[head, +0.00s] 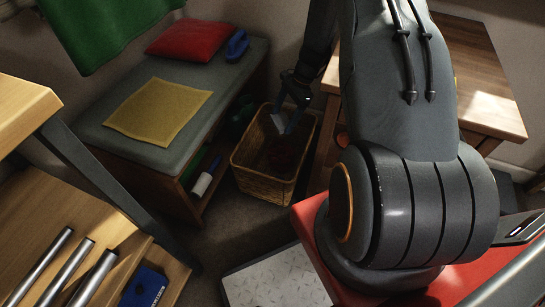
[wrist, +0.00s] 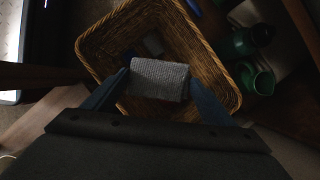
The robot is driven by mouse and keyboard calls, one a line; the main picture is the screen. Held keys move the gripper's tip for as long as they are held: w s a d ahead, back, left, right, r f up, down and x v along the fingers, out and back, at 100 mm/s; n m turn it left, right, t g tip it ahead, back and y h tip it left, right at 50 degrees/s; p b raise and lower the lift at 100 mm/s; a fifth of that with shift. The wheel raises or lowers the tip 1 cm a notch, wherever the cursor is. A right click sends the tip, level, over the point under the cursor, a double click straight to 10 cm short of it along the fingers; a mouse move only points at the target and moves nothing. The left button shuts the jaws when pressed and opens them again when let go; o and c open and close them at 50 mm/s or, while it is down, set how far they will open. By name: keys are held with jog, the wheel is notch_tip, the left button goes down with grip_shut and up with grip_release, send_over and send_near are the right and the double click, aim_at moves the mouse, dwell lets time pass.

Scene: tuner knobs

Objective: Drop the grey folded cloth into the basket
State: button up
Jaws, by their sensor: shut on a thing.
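The grey folded cloth (wrist: 159,79) is held between the two fingers of my gripper (wrist: 159,88) in the wrist view. In the head view my gripper (head: 286,117) is over the wicker basket (head: 262,182), and the cloth (head: 279,122) shows as a pale patch at its fingers. The basket's woven rim (wrist: 215,58) surrounds the cloth in the wrist view. I cannot tell exactly how high the cloth is relative to the rim.
A padded bench (head: 225,80) left of the basket carries a yellow cloth (head: 159,111), a red cushion (head: 188,38) and a blue item (head: 237,46).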

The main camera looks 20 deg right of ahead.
jog(key=shift+f+b, duration=0.95)
jog(key=shift+f, duration=0.75)
jog(key=o, duration=1.2)
jog(key=shift+r, duration=0.15)
notch_tip(320, 180, up, 10)
jog(key=p, duration=0.2)
jog(key=shift+p, duration=0.35)
